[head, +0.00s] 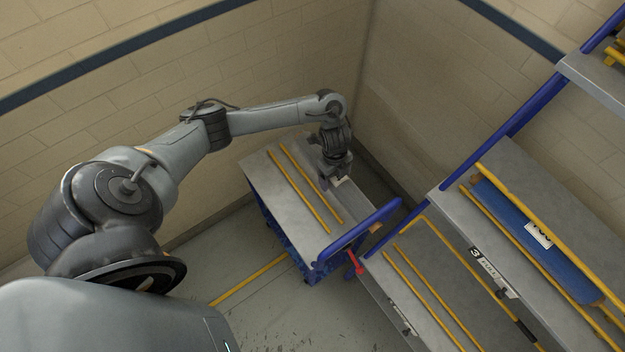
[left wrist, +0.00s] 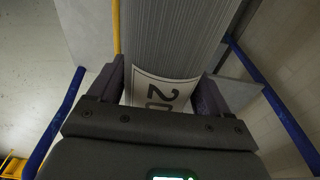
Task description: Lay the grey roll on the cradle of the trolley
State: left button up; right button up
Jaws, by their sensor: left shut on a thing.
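The grey roll (left wrist: 180,40), ribbed and with a white label reading 20, fills the space between the fingers in the left wrist view. My left gripper (head: 338,178) is shut on it, over the right part of the trolley top; it also shows in the left wrist view (left wrist: 163,88). In the head view the roll is hard to pick out against the grey top. The trolley (head: 262,177) has two yellow rails as its cradle (head: 298,190). One yellow rail runs beside the roll in the left wrist view. I cannot tell whether the roll touches the trolley. My right gripper is out of view.
A blue-framed rack (head: 440,205) with grey shelves stands at the right. A blue roll (head: 530,240) lies between yellow rails on one shelf; a lower shelf (head: 425,285) has bare rails. The trolley's blue handle (head: 360,230) faces the rack. Brick walls stand close behind.

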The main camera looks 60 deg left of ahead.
pick_arm(q)
jog(key=shift+s+a+f+b, duration=0.15)
jog(key=shift+s+a+f, duration=0.9)
jog(key=shift+a+f, duration=0.65)
jog(key=shift+s+a+f+b, duration=0.2)
jog(key=shift+s+a+f, duration=1.05)
jog(key=shift+f, duration=0.65)
jog(key=shift+s+a+f+b, duration=0.15)
jog(key=shift+s+a+f, duration=0.75)
jog(key=shift+a+f, duration=0.85)
jog(key=shift+f, duration=0.1)
jog(key=o, duration=1.5)
notch_tip(320, 180, up, 12)
jog(key=a+p, duration=0.1)
jog(key=shift+a, duration=0.2)
jog(key=shift+s, duration=0.1)
